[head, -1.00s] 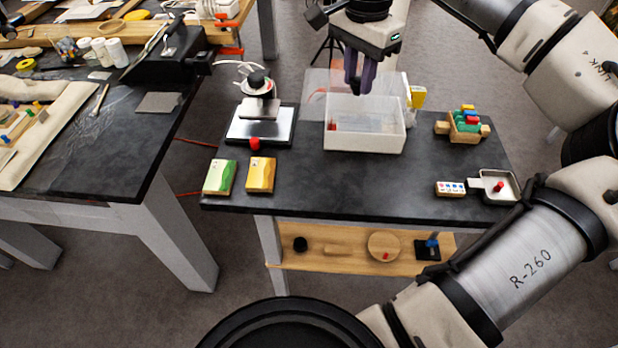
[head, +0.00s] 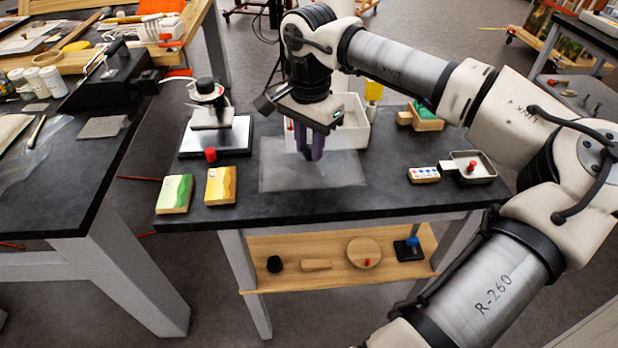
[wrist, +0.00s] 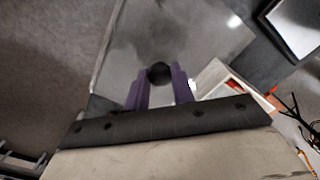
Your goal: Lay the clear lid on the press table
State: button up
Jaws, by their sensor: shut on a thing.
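The clear lid (head: 280,177) is a see-through square sheet in front of the white bin, over the dark-topped press table (head: 392,196). In the wrist view the lid (wrist: 195,40) spreads out beyond the fingers, with a round black knob (wrist: 158,72) on it. My gripper (head: 311,150) is shut on the lid by this knob, its purple fingers on either side. The lid looks roughly level; I cannot tell whether it touches the tabletop or hangs just above it.
The white bin (head: 354,133) stands behind the lid. A small press (head: 214,137) and green and yellow blocks (head: 174,194) are at left. A dotted block (head: 424,174) and a small tray (head: 474,170) are at right. The tabletop's front strip is bare.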

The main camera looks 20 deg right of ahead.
aim_at(309, 162)
jog(key=shift+f+b, duration=1.6)
jog(key=shift+f, duration=1.2)
jog(key=shift+f, duration=0.2)
jog(key=o, duration=1)
jog(key=shift+r, duration=0.1)
notch_tip(309, 162, up, 12)
jog(key=shift+r, duration=0.15)
